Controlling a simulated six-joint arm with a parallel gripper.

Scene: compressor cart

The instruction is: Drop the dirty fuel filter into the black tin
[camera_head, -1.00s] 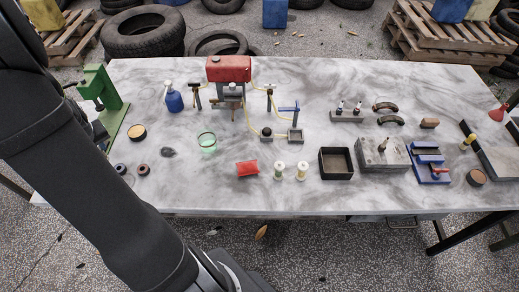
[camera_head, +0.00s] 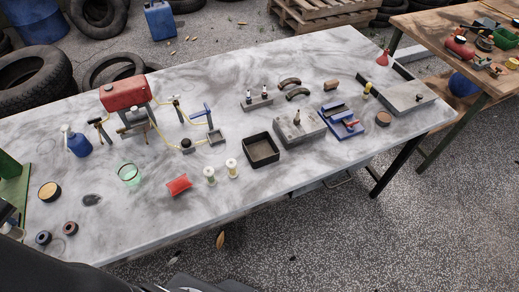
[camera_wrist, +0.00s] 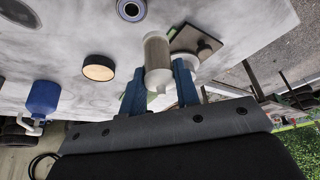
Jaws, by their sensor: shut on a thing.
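A pale grey-white cylinder (camera_wrist: 156,52), looking like the fuel filter, is between the blue fingers of my gripper (camera_wrist: 160,85) in the wrist view. My gripper is shut on it and holds it over the table. A square, open black box (camera_head: 262,164), looking like the black tin, stands near the middle of the table in the head view. No contents show in it. My gripper is outside the head view; the tin does not clearly show in the wrist view.
A red fuel tank (camera_head: 124,93) on a stand with yellow hoses is at the back left. Two pale spools (camera_head: 232,168) and a red packet (camera_head: 179,185) lie left of the box. A grey block (camera_head: 300,132) is close on its right. A blue bottle (camera_head: 79,144) stands far left.

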